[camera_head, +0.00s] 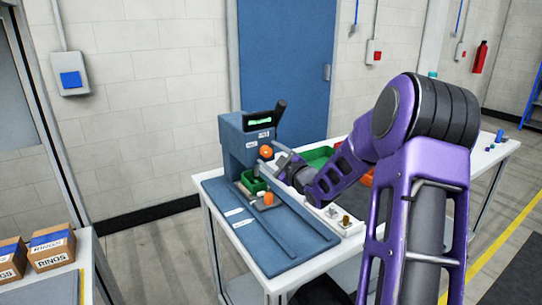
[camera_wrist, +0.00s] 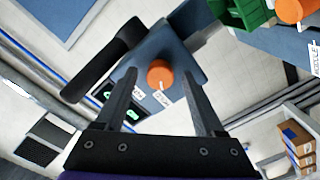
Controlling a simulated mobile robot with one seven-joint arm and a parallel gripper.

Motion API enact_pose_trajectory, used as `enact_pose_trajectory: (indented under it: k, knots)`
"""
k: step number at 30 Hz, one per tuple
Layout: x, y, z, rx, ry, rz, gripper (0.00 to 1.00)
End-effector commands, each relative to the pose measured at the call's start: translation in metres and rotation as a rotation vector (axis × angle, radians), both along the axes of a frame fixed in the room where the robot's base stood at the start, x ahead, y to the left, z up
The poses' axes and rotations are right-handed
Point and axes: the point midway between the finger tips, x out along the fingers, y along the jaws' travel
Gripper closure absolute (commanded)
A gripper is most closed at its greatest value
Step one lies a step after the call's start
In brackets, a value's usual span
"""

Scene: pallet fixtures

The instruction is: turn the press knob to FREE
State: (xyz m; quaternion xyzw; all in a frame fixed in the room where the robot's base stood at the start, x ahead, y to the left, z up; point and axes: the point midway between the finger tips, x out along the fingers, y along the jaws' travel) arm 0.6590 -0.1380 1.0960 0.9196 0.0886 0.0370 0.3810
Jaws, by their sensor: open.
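The press (camera_head: 236,150) is a blue-grey column with a lit green display (camera_head: 263,120) and a black lever at its upper right. An orange knob (camera_head: 266,153) is on its front face, below the display. My gripper (camera_head: 272,161) is open and close to the knob. In the wrist view my gripper's fingertips (camera_wrist: 159,80) lie on either side of the knob in the picture. I cannot tell whether they reach around it. The knob's setting is not readable.
A second orange knob or button (camera_head: 268,198) stands low in front of the press, beside a green bin (camera_head: 252,184). The black lever (camera_wrist: 105,60) sticks out near my gripper's left side. A white tray with small parts (camera_head: 345,222) lies to the right on the table.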

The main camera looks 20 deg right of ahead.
Motion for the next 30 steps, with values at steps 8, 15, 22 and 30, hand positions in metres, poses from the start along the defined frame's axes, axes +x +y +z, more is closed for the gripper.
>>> enact_pose_trajectory:
  k: [8,15,22,30]
  knots:
    - [-0.0004,0.0000,-0.0001,0.000,0.000,0.000,0.58]
    - [-0.0005,0.0000,-0.0002,0.000,0.001,0.001,1.00]
    - [-0.0006,0.0000,-0.0002,0.006,0.002,0.001,1.00]
    - [-0.0006,0.0001,-0.0002,0.092,0.019,0.001,1.00]
